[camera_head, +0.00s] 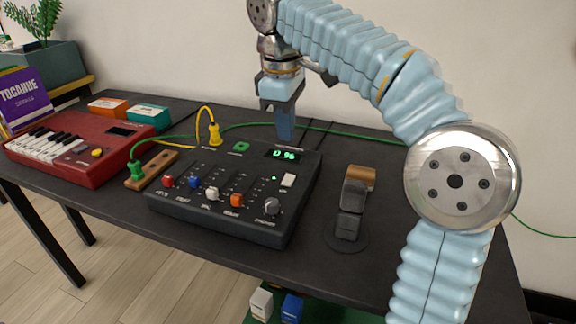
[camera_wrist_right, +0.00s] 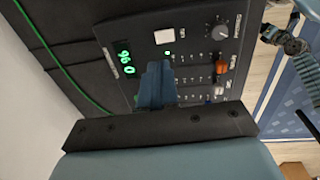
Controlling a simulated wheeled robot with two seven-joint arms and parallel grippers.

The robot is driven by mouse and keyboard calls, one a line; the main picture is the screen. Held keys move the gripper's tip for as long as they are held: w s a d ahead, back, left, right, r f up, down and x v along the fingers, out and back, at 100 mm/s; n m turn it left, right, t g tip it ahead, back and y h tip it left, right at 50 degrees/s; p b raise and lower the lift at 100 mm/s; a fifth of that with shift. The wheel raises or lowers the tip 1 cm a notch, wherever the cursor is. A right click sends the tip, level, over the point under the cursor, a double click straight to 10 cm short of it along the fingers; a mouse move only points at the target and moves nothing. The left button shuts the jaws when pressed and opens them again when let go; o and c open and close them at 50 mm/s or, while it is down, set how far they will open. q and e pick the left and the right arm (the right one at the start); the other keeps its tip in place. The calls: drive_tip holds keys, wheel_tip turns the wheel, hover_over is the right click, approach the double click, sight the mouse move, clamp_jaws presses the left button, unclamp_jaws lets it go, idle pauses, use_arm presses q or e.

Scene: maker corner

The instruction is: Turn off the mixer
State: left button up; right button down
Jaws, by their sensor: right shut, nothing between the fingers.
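The mixer (camera_head: 222,229) is a black box on the desk, with colored sliders, a grey knob (camera_head: 272,206) and a white switch (camera_head: 288,180). Its display (camera_head: 285,155) is lit green, and a small green light glows by the switch. In the right wrist view, the mixer (camera_wrist_right: 243,65) also shows its white switch (camera_wrist_right: 165,37) and lit display (camera_wrist_right: 125,62). My right gripper (camera_head: 285,137) is shut and empty, pointing down over the mixer's back edge near the display. In the wrist view its fingers (camera_wrist_right: 155,75) cover part of the panel beside the switch.
A dark stand with a wooden top (camera_head: 350,210) stands right of the mixer. A red keyboard (camera_head: 85,150) sits to the left. Yellow and green cables (camera_head: 340,130) run behind the mixer. A wooden block (camera_head: 152,172) lies at its left.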

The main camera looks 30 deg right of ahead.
sight(289, 176)
use_arm(q)
wheel_tip(289, 176, down, 2)
drive_tip(key=shift+f+b, duration=0.2)
drive_tip(key=shift+b, duration=0.65)
use_arm(e)
drive_tip(key=f, duration=0.6)
drive_tip(key=d+f, duration=0.1)
drive_tip(key=f, duration=0.3)
drive_tip(key=shift+w, duration=0.4)
use_arm(q)
drive_tip(key=shift+a, duration=0.1)
